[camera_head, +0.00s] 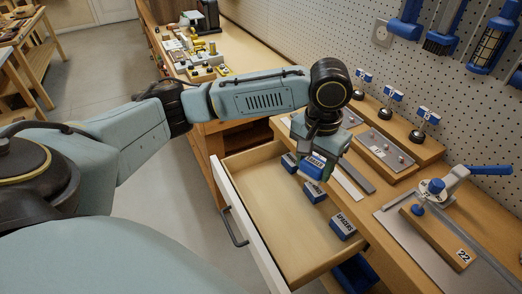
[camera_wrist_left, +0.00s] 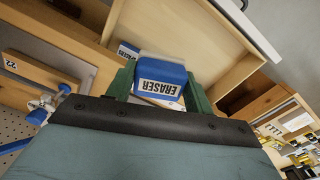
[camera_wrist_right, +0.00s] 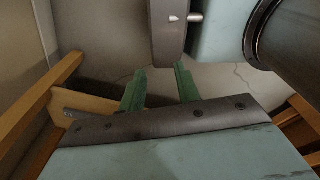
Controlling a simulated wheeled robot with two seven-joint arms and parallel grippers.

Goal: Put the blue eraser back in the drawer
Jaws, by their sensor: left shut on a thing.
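The blue eraser (camera_wrist_left: 162,72), a block with a white "ERASER" label, sits between the green fingers of my left gripper (camera_wrist_left: 160,88), which is shut on it. In the head view my left gripper (camera_head: 314,170) holds the eraser (camera_head: 315,163) over the right side of the open drawer (camera_head: 253,195). I cannot tell how far it is above the drawer floor. The drawer also shows in the left wrist view (camera_wrist_left: 217,45). My right gripper (camera_wrist_right: 160,88) has its green fingers apart with nothing between them, away from the bench.
In the drawer, a blue "SPACERS" block (camera_head: 343,226) and another blue labelled block (camera_head: 314,191) lie along the right side. A further blue block (camera_head: 289,162) is near the back. The drawer's left half is clear. A clamp fixture (camera_head: 437,188) stands on the bench at right.

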